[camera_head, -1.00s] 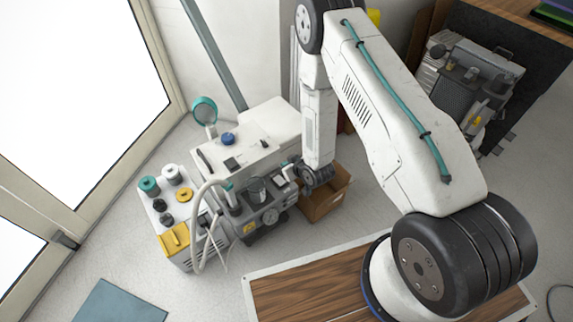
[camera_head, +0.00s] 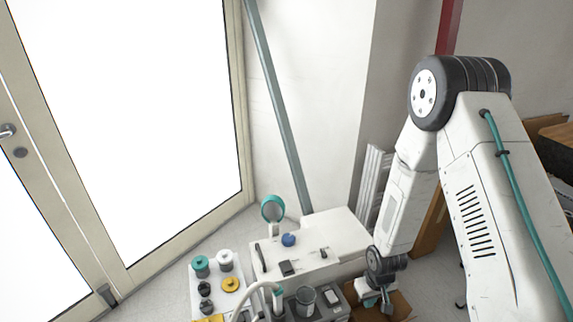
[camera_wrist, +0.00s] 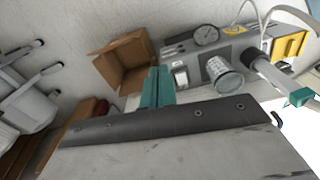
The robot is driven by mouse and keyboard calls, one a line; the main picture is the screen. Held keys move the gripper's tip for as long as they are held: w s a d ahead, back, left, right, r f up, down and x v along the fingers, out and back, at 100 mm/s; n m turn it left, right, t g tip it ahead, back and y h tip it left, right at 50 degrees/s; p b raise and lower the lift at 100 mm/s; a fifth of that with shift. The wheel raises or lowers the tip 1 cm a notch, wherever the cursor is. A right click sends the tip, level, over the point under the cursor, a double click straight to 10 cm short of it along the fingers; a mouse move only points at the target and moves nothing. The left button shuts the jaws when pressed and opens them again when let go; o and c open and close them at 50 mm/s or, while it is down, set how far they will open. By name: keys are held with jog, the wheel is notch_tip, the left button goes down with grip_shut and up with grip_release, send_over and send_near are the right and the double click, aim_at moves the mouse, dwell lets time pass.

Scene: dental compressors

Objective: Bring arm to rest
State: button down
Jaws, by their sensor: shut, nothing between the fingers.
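My arm (camera_head: 470,190) is bent, its elbow high at the right of the head view, its forearm hanging down to the wrist. In the wrist view my gripper (camera_wrist: 158,72) shows as two teal fingers pressed together, with nothing between them. It points toward the floor area between an open cardboard box (camera_wrist: 124,62) and a grey compressor unit (camera_wrist: 213,50) with a gauge. In the head view the gripper is low, just right of the compressor equipment, and partly hard to make out.
A white cabinet (camera_head: 335,240) with a blue knob stands left of my wrist. A white unit with teal, white and yellow caps (camera_head: 230,284) is further left. A glazed door (camera_head: 130,120) fills the left. White chairs (camera_wrist: 30,100) show in the wrist view.

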jog(key=s+d+r+m+g, duration=0.1)
jog(key=s+r, duration=0.2)
jog(key=r, duration=0.6)
jog(key=s+r+g, duration=0.1)
jog(key=s+r, duration=0.2)
jog(key=r, duration=0.6)
jog(key=s+d+r+m+g, duration=0.1)
jog(key=s+r, duration=0.2)
jog(key=r, duration=0.6)
jog(key=s+r+t, duration=0.2)
jog(key=s+r, duration=0.5)
jog(key=r, duration=0.2)
jog(key=s+r+t, duration=0.1)
jog(key=s+r, duration=0.5)
jog(key=r, duration=0.4)
jog(key=shift+s+r+m+t, duration=0.2)
jog(key=shift+s+m+t, duration=0.1)
jog(key=shift+s+t, duration=0.1)
jog(key=shift+a, duration=0.1)
